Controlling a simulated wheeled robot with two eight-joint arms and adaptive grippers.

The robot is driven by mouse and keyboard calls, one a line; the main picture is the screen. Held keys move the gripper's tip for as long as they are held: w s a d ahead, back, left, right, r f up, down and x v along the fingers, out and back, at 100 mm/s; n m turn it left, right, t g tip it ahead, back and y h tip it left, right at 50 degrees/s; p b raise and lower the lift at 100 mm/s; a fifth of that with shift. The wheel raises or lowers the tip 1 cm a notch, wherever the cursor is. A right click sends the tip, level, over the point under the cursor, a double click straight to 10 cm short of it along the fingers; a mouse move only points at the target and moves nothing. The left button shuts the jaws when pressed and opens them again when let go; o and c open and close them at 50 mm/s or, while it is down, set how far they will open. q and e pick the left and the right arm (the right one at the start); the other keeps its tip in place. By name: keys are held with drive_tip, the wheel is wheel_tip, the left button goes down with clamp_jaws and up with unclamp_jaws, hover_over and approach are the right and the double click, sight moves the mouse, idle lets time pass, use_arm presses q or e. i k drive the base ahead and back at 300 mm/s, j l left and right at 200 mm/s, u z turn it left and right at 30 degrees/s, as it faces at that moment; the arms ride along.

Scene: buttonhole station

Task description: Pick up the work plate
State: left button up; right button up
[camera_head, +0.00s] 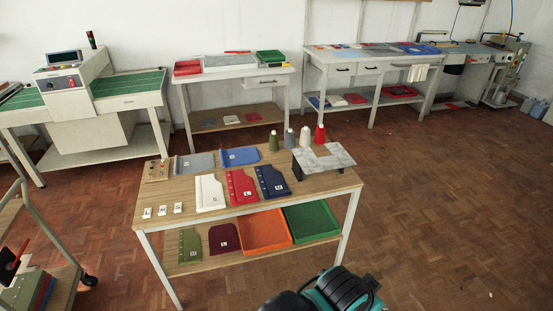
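A grey marbled plate (338,158) with a cut-out in it stands raised on dark supports at the right end of the near wooden table (330,184). It looks like the work plate, and wood colour shows through its cut-out. Nothing lies on it that I can make out, and no gripper is near it. Neither of my grippers is in view.
White (209,193), red (241,187) and dark blue (271,182) lettered panels lie left of the plate. Thread cones, including a red one (320,134), stand behind it. An orange tray (265,233) and green tray (311,221) sit below. Floor at right is clear.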

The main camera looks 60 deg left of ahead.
sight(304, 159)
drive_tip(key=u, duration=1.5)
